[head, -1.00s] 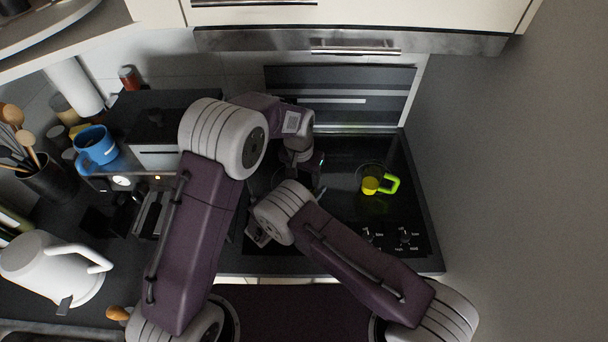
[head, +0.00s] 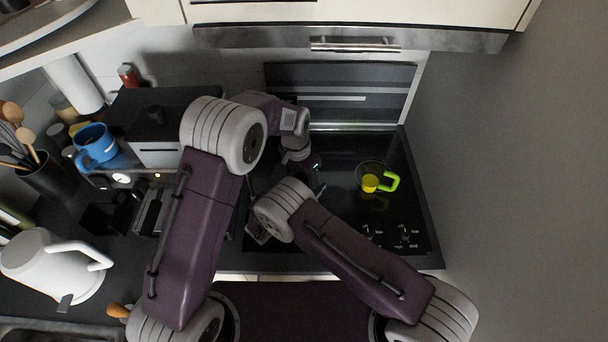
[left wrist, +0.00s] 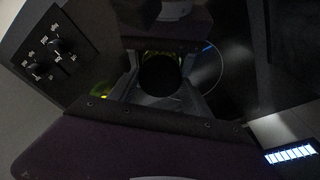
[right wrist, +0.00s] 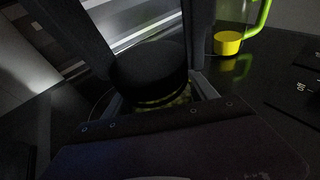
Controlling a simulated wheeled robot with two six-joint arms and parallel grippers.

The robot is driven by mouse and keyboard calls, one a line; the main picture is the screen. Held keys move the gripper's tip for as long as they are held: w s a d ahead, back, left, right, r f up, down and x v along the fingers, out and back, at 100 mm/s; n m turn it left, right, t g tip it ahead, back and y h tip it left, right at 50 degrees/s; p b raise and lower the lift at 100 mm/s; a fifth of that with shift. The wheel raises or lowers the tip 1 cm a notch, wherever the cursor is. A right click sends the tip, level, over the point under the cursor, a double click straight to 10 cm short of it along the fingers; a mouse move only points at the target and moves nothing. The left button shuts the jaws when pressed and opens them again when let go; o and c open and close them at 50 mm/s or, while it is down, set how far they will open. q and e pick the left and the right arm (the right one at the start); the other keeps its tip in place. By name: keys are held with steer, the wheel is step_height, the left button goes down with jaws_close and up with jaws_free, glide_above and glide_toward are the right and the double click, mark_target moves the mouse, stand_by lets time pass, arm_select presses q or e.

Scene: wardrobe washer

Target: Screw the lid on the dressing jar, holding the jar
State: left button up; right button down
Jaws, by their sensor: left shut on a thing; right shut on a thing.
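The dressing jar (right wrist: 168,101) shows in the right wrist view as a narrow greenish patterned band under the black round lid (right wrist: 150,70). The lid sits over the jar's top; I cannot tell whether the threads are engaged. My right gripper (right wrist: 162,92) is shut around the jar, a finger on each side. In the left wrist view the lid is a dark disc (left wrist: 158,76) between the fingers of my left gripper (left wrist: 159,84), which is shut on it from above. In the head view my arms hide the jar and lid.
A clear cup with a yellow base and green handle (head: 386,182) stands on the black hob (head: 350,215), right of my grippers. Hob knobs (head: 405,237) are at the front right. A coffee machine (head: 150,130), blue mug (head: 96,146) and white kettle (head: 50,268) stand left.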

arm_select(q)
steer(key=m, duration=0.6)
steer(key=shift+w+g+h, duration=0.1)
steer(key=shift+g+h, duration=0.2)
steer(key=shift+g, duration=0.1)
steer(key=o, duration=1.3)
